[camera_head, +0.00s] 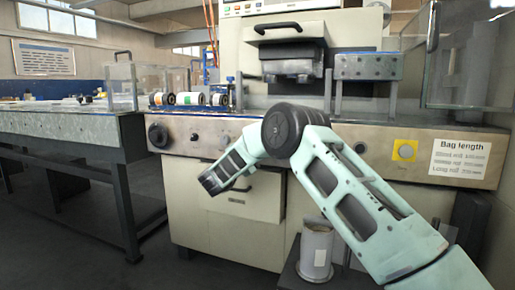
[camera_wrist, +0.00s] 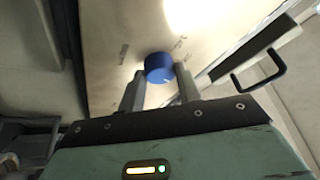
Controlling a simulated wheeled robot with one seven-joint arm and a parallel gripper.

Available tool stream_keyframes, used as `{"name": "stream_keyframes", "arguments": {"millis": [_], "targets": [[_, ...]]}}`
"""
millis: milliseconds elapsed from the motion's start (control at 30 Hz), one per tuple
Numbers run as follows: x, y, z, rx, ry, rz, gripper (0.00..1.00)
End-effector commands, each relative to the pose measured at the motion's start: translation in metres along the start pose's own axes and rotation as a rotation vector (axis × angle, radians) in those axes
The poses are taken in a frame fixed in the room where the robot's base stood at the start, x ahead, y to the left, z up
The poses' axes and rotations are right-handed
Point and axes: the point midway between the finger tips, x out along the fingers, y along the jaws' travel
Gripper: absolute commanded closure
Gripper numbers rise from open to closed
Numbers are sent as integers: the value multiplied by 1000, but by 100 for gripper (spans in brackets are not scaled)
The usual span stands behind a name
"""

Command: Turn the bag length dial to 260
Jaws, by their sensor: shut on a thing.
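The blue bag length dial (camera_wrist: 158,66) sits on the beige panel in the wrist view. My gripper (camera_wrist: 160,80) has its two grey fingers on either side of the dial, shut on it. Small printed marks surround the dial, but they are too blurred to read, so its setting cannot be told. In the head view my arm is in front of the panel; the dial and fingertips are not visible there. A white "Bag length" label (camera_head: 460,158) is on the right of the machine's front; its smaller lines are unreadable.
A large black knob (camera_head: 158,136) is on the left of the front panel, and a yellow-backed button (camera_head: 404,150) on the right. A black handle (camera_wrist: 262,70) projects beside the gripper in the wrist view. A pale cylinder (camera_head: 316,250) stands low in front.

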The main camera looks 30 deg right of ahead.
Motion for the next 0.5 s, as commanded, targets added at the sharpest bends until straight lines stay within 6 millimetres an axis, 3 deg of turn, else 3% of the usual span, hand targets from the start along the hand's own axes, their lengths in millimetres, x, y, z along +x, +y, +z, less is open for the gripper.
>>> {"name": "stream_keyframes", "arguments": {"millis": [33, 100, 500], "targets": [[-1, 1, 1, -1, -2, 1, 64], [-1, 1, 1, -2, -2, 1, 45], [-7, -1, 0, -2, -3, 0, 45]]}}
